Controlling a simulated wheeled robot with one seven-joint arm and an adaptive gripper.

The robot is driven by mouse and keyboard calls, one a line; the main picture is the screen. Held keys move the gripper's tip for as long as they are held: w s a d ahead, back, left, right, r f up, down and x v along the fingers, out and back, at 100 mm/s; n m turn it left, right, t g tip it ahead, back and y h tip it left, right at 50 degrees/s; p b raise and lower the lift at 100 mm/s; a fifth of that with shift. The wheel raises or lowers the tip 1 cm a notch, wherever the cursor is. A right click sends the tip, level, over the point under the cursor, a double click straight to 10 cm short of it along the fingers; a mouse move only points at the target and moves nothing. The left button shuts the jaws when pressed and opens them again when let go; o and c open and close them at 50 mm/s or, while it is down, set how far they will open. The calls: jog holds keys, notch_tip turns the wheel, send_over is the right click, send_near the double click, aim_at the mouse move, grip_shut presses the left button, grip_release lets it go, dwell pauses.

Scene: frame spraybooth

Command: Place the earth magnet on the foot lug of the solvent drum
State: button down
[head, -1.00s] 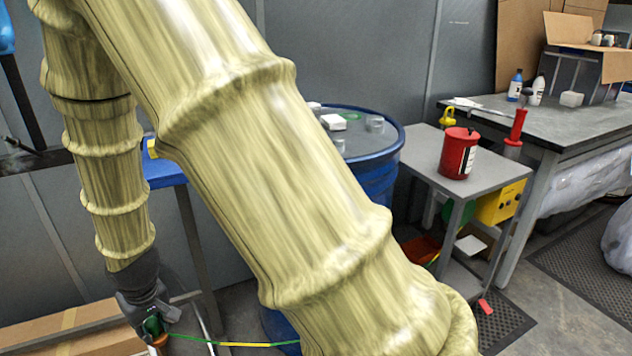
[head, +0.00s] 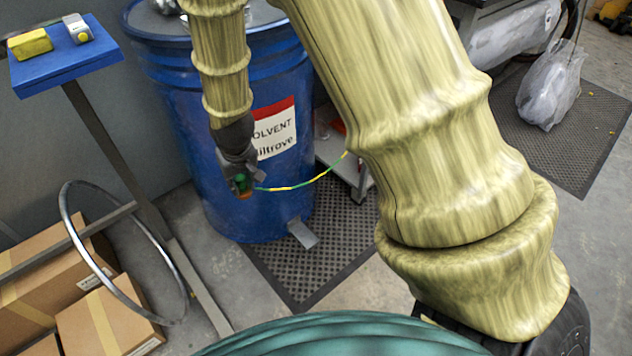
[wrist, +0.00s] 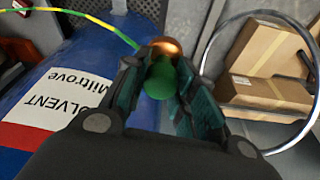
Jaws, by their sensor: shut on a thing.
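My gripper (head: 242,186) is shut on the earth magnet, a green body with a copper-coloured end. In the wrist view the magnet (wrist: 160,77) sits between the two fingers, copper end outward. A green-yellow wire runs from it to the right in the head view. The blue solvent drum (head: 190,140) stands behind my gripper, with a white and red SOLVENT label (head: 275,130). The foot lug (head: 302,233), a small grey metal plate, sticks out at the drum's base, lower right of my gripper. The magnet is apart from the lug.
Cardboard boxes (head: 105,322) and a metal hoop (head: 68,222) stand at left, below a blue stand (head: 60,62) holding a yellow block. A black perforated mat (head: 330,262) lies under the lug. My arm covers much of the right side.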

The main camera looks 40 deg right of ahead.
jog(key=s+d+f+m+h+b, duration=0.1)
jog(key=s+d+f+m+b, duration=0.15)
jog(key=d+f+b, duration=0.95)
jog(key=s+d+f+m, duration=0.2)
jog(key=s+d+f, duration=0.1)
jog(key=f, duration=1.8)
jog(key=s+d+f+m+h+b, duration=0.1)
jog(key=s+d+f+m+b, duration=0.15)
jog(key=d+f+b, duration=0.95)
jog(key=shift+n+g, duration=0.3)
jog(key=shift+g, duration=0.1)
jog(key=w+a+f, duration=0.1)
jog(key=w+f, duration=0.1)
jog(key=w, duration=0.2)
jog(key=w+a+f, duration=0.1)
jog(key=w+f, duration=0.1)
jog(key=w, duration=0.3)
jog(key=w+a+f, duration=0.1)
jog(key=w+f, duration=0.1)
jog(key=w, duration=0.3)
jog(key=shift+a+f, duration=0.1)
jog(key=shift+a+b+x, duration=0.15)
jog(key=shift+b+x, duration=0.4)
jog(key=shift+x, duration=0.3)
jog(key=shift+a+b+x, duration=0.15)
jog(key=shift+b+x, duration=0.35)
jog(key=shift+x, duration=0.3)
jog(key=shift+s+f, duration=0.15)
jog(key=shift+f, duration=0.05)
